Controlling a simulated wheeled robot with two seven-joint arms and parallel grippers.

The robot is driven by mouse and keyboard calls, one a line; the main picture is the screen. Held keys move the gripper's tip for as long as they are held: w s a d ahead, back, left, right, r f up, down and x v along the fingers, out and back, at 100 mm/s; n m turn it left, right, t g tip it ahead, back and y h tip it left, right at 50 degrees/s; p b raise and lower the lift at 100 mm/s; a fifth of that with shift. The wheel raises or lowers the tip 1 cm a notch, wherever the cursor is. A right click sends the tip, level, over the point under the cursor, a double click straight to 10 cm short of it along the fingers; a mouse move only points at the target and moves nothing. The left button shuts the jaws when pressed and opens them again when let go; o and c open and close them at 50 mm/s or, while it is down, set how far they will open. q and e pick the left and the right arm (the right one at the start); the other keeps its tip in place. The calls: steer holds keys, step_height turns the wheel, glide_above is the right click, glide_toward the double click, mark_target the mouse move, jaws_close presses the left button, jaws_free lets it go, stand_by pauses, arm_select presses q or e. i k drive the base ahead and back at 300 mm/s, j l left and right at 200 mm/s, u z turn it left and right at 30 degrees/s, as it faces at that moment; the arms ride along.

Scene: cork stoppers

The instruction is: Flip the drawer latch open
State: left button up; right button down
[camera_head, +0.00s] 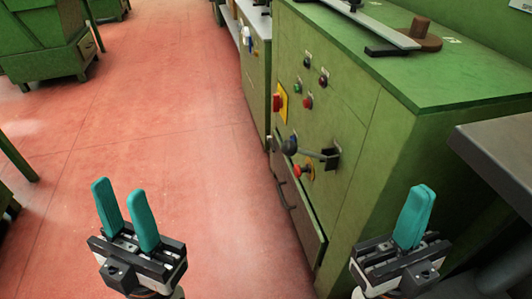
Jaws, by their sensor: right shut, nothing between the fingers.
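A green machine cabinet (340,100) stands at the right, with control buttons on its front. A black lever with a round dark knob (289,146) sticks out from a dark bracket (331,158) on that front; I cannot tell whether it is the drawer latch. Below it is a lower panel that looks like a drawer front (304,215), with a dark bar handle (284,196). My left gripper (124,205) is open and empty, over the floor left of the cabinet. My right gripper (414,215) is shut and empty, in front of the cabinet's near side. Neither touches the lever.
A red emergency button (303,171) sits just below the lever, and a red switch on a yellow plate (279,101) is above it. A dark grey tabletop (500,150) juts in at the right. The red floor (190,150) is clear between the cabinet and green furniture (45,40) at the left.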

mark_target(268, 138)
steer(key=k, duration=1.15)
steer(key=k+z, duration=0.1)
steer(key=z, duration=1.9)
steer(key=i+j, duration=0.1)
steer(key=j, duration=1.4)
steer(key=i+j, duration=0.1)
steer(key=j, duration=1.45)
steer(key=i+j, duration=0.1)
steer(key=j, duration=2.9)
steer(key=i+j, duration=0.15)
steer(key=j, duration=1.4)
